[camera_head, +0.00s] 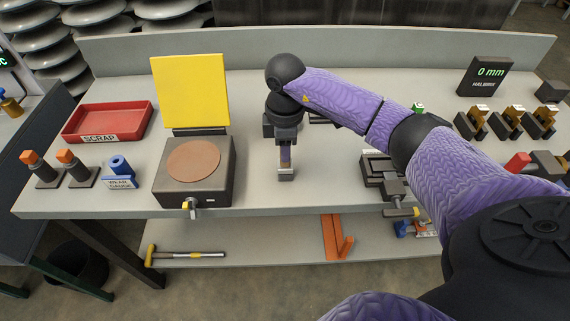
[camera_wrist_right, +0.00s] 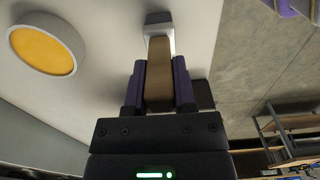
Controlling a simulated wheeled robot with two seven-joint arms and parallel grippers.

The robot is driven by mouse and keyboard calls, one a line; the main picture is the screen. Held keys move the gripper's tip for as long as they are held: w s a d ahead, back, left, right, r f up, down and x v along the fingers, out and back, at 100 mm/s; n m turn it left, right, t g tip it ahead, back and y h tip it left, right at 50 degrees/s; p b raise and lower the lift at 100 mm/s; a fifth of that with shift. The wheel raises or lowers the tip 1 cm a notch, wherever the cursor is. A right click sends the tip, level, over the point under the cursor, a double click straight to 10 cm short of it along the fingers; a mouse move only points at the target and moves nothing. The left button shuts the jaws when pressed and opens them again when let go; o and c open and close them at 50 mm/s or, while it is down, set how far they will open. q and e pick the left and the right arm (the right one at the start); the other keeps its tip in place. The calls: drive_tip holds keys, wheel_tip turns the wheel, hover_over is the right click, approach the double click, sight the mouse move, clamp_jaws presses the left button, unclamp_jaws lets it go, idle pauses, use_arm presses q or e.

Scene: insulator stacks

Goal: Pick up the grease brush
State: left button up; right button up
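My right gripper (camera_head: 285,158) points down at the middle of the bench. In the right wrist view its two purple fingers (camera_wrist_right: 158,85) lie on both sides of a flat tan handle, which I take to be the grease brush (camera_wrist_right: 158,62). They look shut on it, with no clear gap. A pale, light-grey piece (camera_wrist_right: 157,28) shows at the handle's far end; in the head view it is just below the fingertips (camera_head: 286,174). I cannot tell whether it touches the bench. The bristles are not clearly visible. My left gripper is not in view.
A dark block with a round brown pad (camera_head: 194,162) and a yellow panel (camera_head: 190,92) stand left of the gripper. A red scrap tray (camera_head: 108,121) is farther left. Dark fixtures (camera_head: 383,172) stand to the right. The wrist view shows a round yellow-orange dish (camera_wrist_right: 45,44).

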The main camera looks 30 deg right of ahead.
clamp_jaws()
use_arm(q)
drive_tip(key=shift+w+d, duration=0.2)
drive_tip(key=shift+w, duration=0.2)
use_arm(e)
wheel_tip(320, 180, up, 10)
drive_tip(key=p, duration=0.3)
drive_tip(key=shift+f, duration=0.15)
drive_tip(key=shift+r, duration=0.2)
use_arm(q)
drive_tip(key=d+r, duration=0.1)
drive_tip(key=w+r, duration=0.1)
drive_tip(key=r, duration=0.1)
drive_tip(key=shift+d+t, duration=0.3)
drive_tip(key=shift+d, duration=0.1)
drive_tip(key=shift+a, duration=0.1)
